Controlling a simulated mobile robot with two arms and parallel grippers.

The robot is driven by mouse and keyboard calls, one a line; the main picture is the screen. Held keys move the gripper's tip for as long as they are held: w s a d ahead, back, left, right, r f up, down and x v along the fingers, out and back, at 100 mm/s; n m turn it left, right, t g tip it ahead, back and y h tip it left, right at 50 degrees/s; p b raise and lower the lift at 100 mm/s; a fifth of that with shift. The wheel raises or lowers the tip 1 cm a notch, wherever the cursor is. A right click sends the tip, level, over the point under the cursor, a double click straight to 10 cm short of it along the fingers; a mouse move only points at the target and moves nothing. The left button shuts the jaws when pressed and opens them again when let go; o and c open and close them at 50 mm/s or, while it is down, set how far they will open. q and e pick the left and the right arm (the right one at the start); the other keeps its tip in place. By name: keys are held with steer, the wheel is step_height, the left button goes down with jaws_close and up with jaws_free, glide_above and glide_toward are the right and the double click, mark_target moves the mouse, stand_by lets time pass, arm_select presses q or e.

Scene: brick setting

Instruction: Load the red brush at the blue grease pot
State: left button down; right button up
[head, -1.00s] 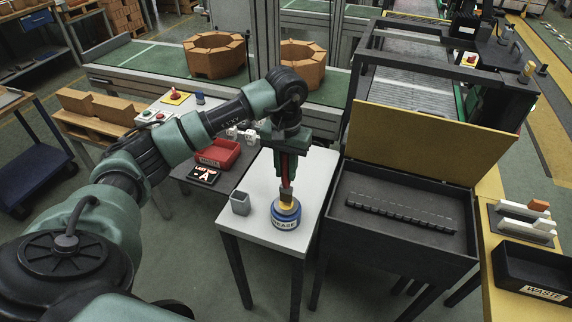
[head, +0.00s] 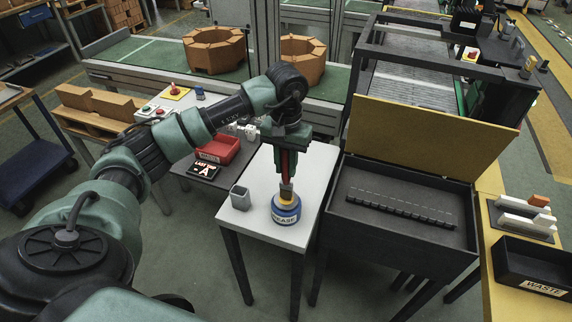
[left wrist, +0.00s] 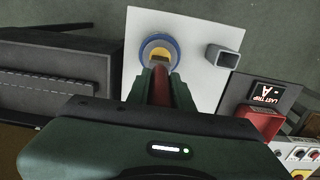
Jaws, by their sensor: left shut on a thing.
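The blue grease pot (head: 286,217) stands on the white-topped table (head: 262,225), with a label on its front and a yellow inner rim. My left gripper (head: 287,170) points down above it, shut on the red brush (head: 285,163). The brush is upright, and its pale yellowish head is at the pot's mouth; how deep the tip sits is hidden. In the left wrist view the red handle (left wrist: 159,85) lies between the fingers, and the head overlaps the opening of the pot (left wrist: 147,44). My right gripper does not show.
A small grey square cup (head: 240,199) stands left of the pot. A red bin (head: 222,149) and a black sign (head: 204,171) are on a darker table farther left. A black open box (head: 400,235) with a raised yellow lid (head: 430,140) stands close on the right.

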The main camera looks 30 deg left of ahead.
arm_select(q)
steer(key=shift+f+b, duration=0.6)
steer(key=shift+f, duration=0.05)
stand_by(0.4)
steer(key=shift+s+f, duration=0.1)
steer(key=shift+f, duration=0.05)
stand_by(1.5)
steer(key=shift+r+p, duration=1.55)
steer(key=shift+r, duration=2.05)
